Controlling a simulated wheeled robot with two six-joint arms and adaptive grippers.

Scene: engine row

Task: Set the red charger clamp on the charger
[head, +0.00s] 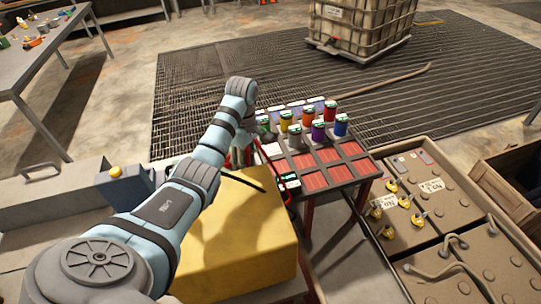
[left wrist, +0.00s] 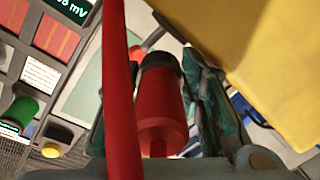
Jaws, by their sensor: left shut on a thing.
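The red charger clamp (left wrist: 163,105) has a thick red body with a dark band. My left gripper (left wrist: 165,75) is shut on it, with a dark teal finger on either side. A red cable (left wrist: 122,90) crosses in front of the clamp in the left wrist view. In the head view my left gripper (head: 243,155) is between the yellow box and the bench with the coloured cells, and my arm hides most of it. A small dark unit with a green display (head: 289,181) sits at the bench's near left corner. I cannot tell which thing is the charger. My right gripper is out of view.
The large yellow box (head: 250,235) stands close beside the gripper; it also fills the upper right of the left wrist view (left wrist: 275,70). Several coloured cells (head: 317,131) stand on the bench with red pads (head: 330,155). An open case with yellow fittings (head: 420,230) lies at right.

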